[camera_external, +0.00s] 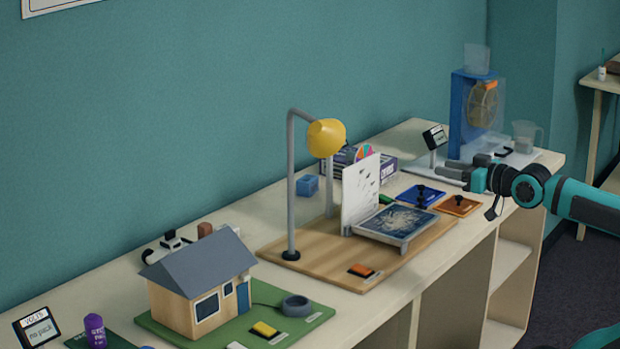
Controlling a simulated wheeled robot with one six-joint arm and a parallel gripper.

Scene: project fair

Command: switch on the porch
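A model house (200,285) with a grey roof, wooden walls and a blue door stands on a green board (180,335) at the table's front left. A yellow rocker switch (265,329) sits on the board in front of the house. Part of a pale piece (237,346) shows beside it at the picture's bottom edge. No lit porch lamp is visible. My gripper (455,168) is far to the right, above the table's right part and well away from the house. Its fingers look apart, with nothing between them.
A wooden board (420,243) carries a yellow lamp (326,138), a white panel (360,192) and an orange switch (362,270). A blue-framed machine (457,115) stands behind my gripper. A purple cylinder (95,331) stands at left.

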